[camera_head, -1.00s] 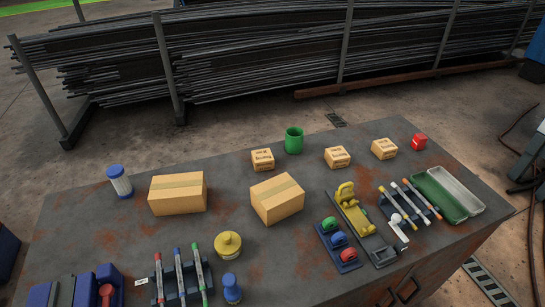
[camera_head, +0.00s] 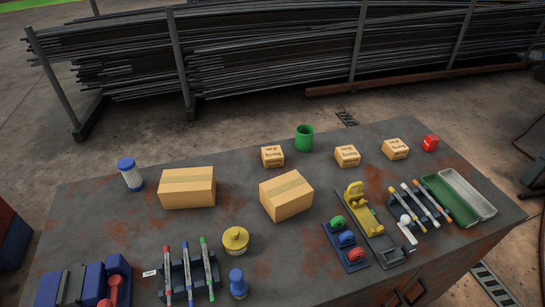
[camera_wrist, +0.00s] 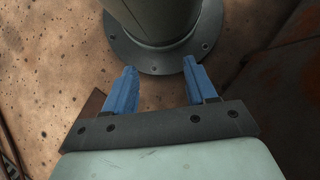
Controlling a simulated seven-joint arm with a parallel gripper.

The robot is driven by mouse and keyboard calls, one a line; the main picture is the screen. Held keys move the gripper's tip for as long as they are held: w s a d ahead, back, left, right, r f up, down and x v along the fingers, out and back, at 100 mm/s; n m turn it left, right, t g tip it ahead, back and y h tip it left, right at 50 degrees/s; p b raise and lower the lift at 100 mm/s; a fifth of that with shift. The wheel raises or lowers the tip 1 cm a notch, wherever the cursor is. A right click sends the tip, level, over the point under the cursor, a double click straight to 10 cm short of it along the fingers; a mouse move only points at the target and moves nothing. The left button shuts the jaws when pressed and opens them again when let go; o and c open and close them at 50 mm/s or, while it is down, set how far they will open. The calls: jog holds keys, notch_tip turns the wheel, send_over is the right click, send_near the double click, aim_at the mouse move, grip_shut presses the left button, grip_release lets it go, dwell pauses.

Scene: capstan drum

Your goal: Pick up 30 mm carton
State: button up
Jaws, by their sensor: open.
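Three small printed cartons stand in a row toward the back of the table in the head view: a left one (camera_head: 272,156), a middle one (camera_head: 347,156) and a right one (camera_head: 396,149). Their print is too small to read, so I cannot tell which is the 30 mm carton. Two larger plain taped boxes, a left one (camera_head: 187,188) and a right one (camera_head: 286,196), sit nearer. My gripper (camera_wrist: 159,82) shows only in the wrist view, with blue fingers apart and nothing between them. It is over the floor, away from the cartons.
A green cup (camera_head: 304,138) stands between the left and middle cartons, slightly behind. A red item (camera_head: 430,143) is beside the right carton. A yellow clamp fixture (camera_head: 356,200), pen racks and an open green case (camera_head: 447,194) fill the right and front. A blue-capped jar (camera_head: 130,175) stands left.

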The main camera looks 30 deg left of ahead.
jog(key=o, duration=0.8)
